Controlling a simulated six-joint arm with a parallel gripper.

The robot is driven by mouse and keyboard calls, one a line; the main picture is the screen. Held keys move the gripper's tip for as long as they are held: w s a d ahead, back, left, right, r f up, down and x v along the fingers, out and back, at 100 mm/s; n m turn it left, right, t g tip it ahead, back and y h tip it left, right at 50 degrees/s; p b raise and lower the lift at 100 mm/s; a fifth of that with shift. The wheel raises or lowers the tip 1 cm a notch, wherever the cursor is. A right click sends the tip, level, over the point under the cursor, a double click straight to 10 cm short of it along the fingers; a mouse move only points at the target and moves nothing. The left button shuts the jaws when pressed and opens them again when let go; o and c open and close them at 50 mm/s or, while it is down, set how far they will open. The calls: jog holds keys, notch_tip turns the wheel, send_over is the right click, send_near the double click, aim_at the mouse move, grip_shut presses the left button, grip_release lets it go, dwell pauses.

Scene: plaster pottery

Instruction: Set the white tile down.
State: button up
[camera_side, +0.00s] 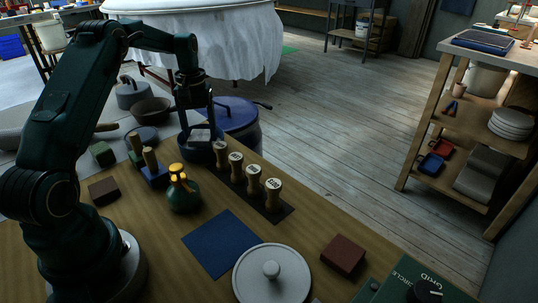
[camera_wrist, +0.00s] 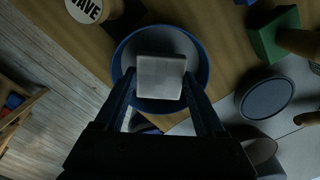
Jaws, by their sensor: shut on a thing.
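The white tile (camera_side: 200,134) is held between the two fingers of my gripper (camera_side: 198,126). In the wrist view the tile (camera_wrist: 161,77) is a pale, square block, with a finger at its left and right sides. It is over the round blue bowl (camera_side: 201,153), whose rim (camera_wrist: 119,60) shows around it in the wrist view (camera_wrist: 160,80). The tile is near the height of the bowl's rim; I cannot tell whether it touches the bowl.
Several wooden stamps (camera_side: 254,181) stand on a dark strip right of the bowl. A blue lidded pot (camera_side: 235,116) is behind. A green bottle (camera_side: 184,194), a blue mat (camera_side: 222,243) and a round grey lid (camera_side: 271,285) are in front. A brown block (camera_side: 343,255) lies right.

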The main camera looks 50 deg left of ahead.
jog(key=shift+f, duration=0.7)
jog(key=shift+f, duration=0.15)
jog(key=o, duration=1.4)
jog(key=shift+o, duration=0.2)
